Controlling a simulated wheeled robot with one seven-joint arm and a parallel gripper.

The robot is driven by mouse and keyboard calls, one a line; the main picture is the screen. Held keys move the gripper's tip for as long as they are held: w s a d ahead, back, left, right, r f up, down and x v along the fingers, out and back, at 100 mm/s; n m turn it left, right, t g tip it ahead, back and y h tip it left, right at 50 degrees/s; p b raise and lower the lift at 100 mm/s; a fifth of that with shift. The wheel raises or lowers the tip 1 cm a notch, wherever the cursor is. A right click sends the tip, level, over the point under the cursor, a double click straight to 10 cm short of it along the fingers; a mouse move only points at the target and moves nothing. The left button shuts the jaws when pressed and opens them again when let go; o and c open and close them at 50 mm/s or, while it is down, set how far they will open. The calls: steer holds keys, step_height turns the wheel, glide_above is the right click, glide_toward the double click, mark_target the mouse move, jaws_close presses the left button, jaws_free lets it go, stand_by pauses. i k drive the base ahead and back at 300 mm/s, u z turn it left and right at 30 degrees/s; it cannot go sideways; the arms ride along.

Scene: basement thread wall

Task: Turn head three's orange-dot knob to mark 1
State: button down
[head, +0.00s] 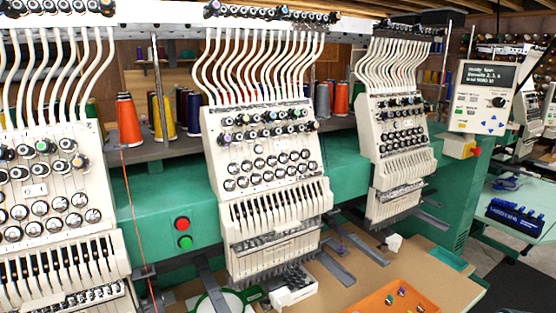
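Three cream sewing heads stand along a green machine beam: a left head (40,190) cut off by the picture edge, a middle head (258,165) and a smaller-looking right head (397,165). I see no legible head numbers, so I cannot tell which is head three. Each head carries rows of dark round knobs with pale or coloured centres. One knob (80,161) on the left head has an orange-tan centre. The middle head's upper knobs (265,116) show several coloured centres. On the right head, knob colours and marks are too small to read. My gripper is not in view.
A control panel (483,97) with a lit screen stands at the right. Red and green buttons (183,232) sit on the beam. Grey arms jut out below the heads. An orange tray (372,303), a white box (292,289) and a round hoop (207,303) lie on the table.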

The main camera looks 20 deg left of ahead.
mark_target(314, 125)
steer(key=u, duration=0.45)
steer(key=k, duration=1.1)
steer(key=z, duration=0.15)
steer(key=i, duration=1.65)
steer(key=u, duration=0.75)
